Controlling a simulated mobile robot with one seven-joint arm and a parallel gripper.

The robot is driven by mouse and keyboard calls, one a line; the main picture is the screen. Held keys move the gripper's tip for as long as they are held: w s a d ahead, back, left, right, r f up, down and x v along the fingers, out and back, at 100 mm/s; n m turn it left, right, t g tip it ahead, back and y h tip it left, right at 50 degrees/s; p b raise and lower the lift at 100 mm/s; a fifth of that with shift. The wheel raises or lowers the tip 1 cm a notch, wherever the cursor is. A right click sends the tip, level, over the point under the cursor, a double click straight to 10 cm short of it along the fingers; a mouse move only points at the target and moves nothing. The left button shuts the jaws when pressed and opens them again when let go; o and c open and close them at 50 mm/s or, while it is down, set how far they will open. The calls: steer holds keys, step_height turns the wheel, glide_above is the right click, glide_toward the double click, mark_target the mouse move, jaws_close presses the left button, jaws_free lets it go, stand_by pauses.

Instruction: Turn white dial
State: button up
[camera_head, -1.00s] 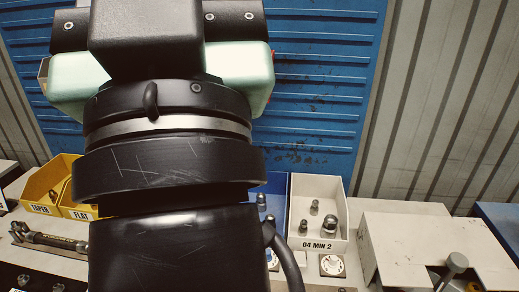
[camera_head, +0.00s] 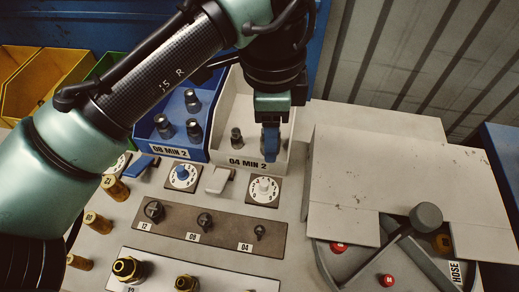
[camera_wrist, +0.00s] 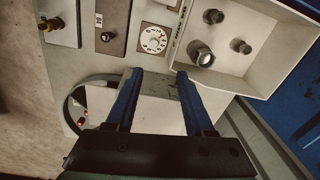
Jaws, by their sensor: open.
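The white dial (camera_head: 264,190) is a white knob on a square plate with a ring of markings. It sits on the bench in front of the white bin labelled "04 MIN 2". In the wrist view the dial (camera_wrist: 153,40) lies beyond my fingertips, at the upper middle. My gripper (camera_head: 270,148) points down over the front right of the white bin, behind and above the dial. Its two blue fingers (camera_wrist: 159,75) are apart with nothing between them. The gripper touches neither the dial nor anything I can make out.
A similar dial with a blue knob (camera_head: 182,176) is to the left. A white lever (camera_head: 218,180) stands between the dials. The white bin (camera_head: 247,163) and blue bin (camera_head: 165,150) hold fittings. A pale machine housing (camera_head: 400,185) is at right, with a grey-handled lever (camera_head: 426,217).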

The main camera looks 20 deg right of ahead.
mark_target(265, 183)
steer(key=f, duration=0.9)
steer(key=a+f+b, duration=0.1)
steer(key=f, duration=0.3)
steer(key=shift+s+f, duration=0.2)
steer(key=shift+f, duration=0.05)
jaws_close()
